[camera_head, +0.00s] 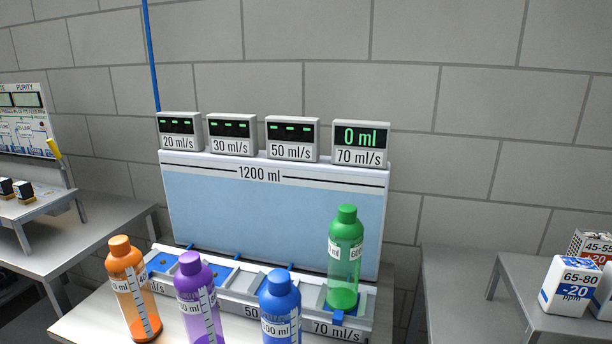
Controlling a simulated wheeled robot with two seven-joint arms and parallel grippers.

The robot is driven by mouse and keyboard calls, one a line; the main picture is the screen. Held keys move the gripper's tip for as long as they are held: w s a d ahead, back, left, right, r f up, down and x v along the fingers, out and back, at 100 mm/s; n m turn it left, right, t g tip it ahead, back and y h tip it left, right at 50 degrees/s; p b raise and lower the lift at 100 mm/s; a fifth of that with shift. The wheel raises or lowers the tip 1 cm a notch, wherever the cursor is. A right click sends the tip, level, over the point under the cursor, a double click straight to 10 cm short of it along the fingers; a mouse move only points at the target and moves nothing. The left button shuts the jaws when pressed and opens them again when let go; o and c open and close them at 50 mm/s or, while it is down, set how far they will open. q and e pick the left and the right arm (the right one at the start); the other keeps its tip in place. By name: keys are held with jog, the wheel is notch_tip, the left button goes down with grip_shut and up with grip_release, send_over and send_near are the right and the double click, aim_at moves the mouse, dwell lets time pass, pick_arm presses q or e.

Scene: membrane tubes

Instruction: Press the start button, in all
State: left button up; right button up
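A wide pale-blue tank (270,215) marked 1200 ml stands against the wall. Along its top are displays: 20 ml/s (180,130), 30 ml/s (231,135) and 50 ml/s (291,138) show green dashes, and 70 ml/s (360,143) reads 0 ml. A green bottle (345,258) stands upright on the 70 ml/s place of the base (240,296). An orange bottle (132,290), a purple bottle (198,300) and a blue bottle (280,308) stand in front of the base, partly hiding it. I cannot make out a start button. Neither gripper is in view.
At the left, a grey table (70,250) holds small black blocks (22,189) below a PURITY panel (30,120). At the right, a grey table (460,265) holds white ppm boxes (569,287). A gap separates the middle and right tables.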

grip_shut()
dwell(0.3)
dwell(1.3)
